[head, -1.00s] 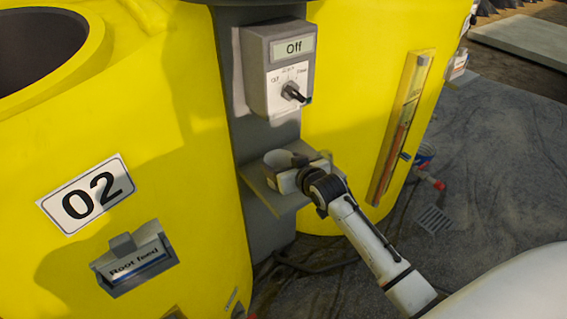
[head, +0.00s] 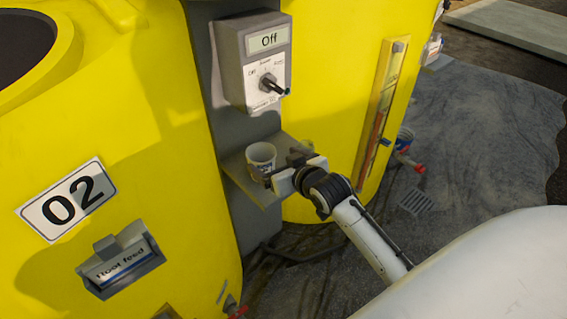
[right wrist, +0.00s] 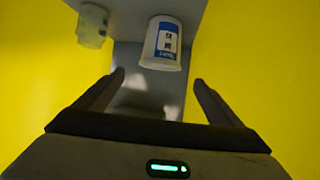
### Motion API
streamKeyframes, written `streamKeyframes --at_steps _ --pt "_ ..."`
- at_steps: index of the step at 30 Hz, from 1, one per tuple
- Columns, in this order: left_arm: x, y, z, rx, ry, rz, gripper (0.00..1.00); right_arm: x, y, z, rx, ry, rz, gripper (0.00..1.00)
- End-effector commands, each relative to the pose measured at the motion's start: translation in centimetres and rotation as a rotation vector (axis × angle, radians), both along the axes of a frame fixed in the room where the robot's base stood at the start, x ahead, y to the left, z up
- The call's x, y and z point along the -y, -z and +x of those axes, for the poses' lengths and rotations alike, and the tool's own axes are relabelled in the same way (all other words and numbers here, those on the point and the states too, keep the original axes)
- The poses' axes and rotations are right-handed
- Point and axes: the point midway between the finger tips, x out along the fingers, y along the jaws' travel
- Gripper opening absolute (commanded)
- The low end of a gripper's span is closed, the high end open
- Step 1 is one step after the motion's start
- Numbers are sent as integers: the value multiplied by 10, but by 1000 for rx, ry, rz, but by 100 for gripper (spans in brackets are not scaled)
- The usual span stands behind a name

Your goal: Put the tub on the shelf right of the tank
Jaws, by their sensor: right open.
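A white tub (head: 261,157) with a blue label stands upright on a small grey shelf (head: 236,168), below the switch box between two yellow tanks. The numbered tank (head: 120,150) is on the left. My right gripper (head: 285,167) is open just right of the tub. In the right wrist view the tub (right wrist: 161,43) shows beyond the open fingertips (right wrist: 160,80), with nothing held between them. The tub appears clear of the fingers. My left gripper is in neither view.
The grey switch box (head: 252,62) reads "Off" and its knob sticks out above the shelf. A sight tube (head: 383,110) runs down the right tank (head: 335,70). A pale cup-like thing (right wrist: 92,25) shows in the right wrist view. Floor at right is mostly open.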

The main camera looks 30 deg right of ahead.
Motion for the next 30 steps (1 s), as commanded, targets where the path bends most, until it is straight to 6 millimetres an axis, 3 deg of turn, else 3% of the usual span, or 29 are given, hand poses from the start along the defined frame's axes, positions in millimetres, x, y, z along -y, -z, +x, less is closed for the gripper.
streamKeyframes --at_steps 4,11,14,16,21,25,27,30 --pt "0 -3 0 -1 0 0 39 -1 -12 -25 -2 0 0 89" --pt "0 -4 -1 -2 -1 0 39 -5 -15 -47 -9 -4 0 89" --pt "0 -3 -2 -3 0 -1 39 -19 16 -69 -59 -36 0 89" --pt "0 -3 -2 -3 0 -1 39 -38 53 -98 -115 -76 1 89" --pt "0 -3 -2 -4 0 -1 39 -91 136 -190 -254 -184 18 89" --pt "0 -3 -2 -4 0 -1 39 -120 170 -249 -323 -240 36 89" --pt "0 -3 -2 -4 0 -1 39 -130 178 -268 -342 -258 45 89" --pt "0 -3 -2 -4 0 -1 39 -136 183 -279 -352 -268 47 89"
